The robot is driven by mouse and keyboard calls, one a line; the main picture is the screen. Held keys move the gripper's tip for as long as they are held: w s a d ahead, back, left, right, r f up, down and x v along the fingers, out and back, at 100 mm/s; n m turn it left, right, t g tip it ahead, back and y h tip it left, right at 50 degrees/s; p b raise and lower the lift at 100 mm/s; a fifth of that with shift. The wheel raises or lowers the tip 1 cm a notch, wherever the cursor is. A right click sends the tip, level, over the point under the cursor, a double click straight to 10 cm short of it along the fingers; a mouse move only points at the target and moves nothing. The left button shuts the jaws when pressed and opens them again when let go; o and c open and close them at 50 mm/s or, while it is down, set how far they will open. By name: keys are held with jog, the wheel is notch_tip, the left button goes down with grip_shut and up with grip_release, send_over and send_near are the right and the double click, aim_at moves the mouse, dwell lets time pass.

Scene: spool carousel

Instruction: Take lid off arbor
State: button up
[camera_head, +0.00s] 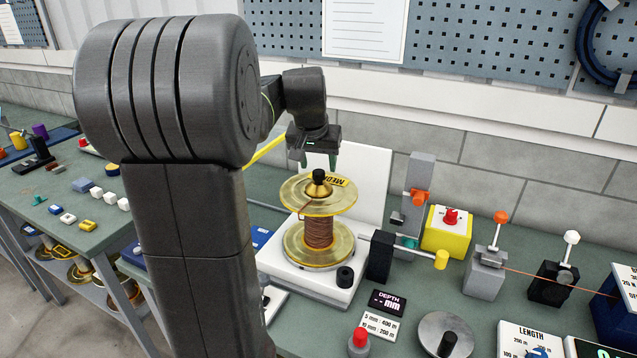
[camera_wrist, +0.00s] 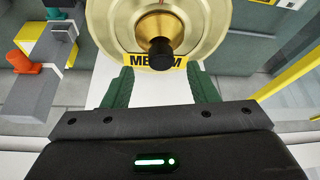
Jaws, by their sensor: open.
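The lid on the arbor is a brass cone with a black knob (camera_head: 319,176); it sits on top of the spool (camera_head: 319,235). The spool has yellowish see-through flanges, reddish-brown wire and a yellow label on the top flange. In the wrist view the knob (camera_wrist: 160,54) points towards me, with the brass cone (camera_wrist: 160,30) behind it. My gripper (camera_head: 318,162) is just above the knob and points down. In the wrist view its green fingers (camera_wrist: 160,76) are spread apart, with the knob lined up between them but near their tips. Nothing is held.
The spool stands on a white base (camera_head: 305,282) with a small black knob. Right of it are a grey post (camera_head: 417,185) with an orange part, a yellow box with a red button (camera_head: 447,232) and lever stands (camera_head: 486,270). A white panel rises behind the spool.

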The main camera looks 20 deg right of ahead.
aim_at(319, 171)
jog(key=p+x, duration=0.1)
jog(key=x, duration=0.3)
jog(key=shift+w+f, duration=0.15)
jog(key=shift+f, duration=0.1)
jog(key=c, duration=1.1)
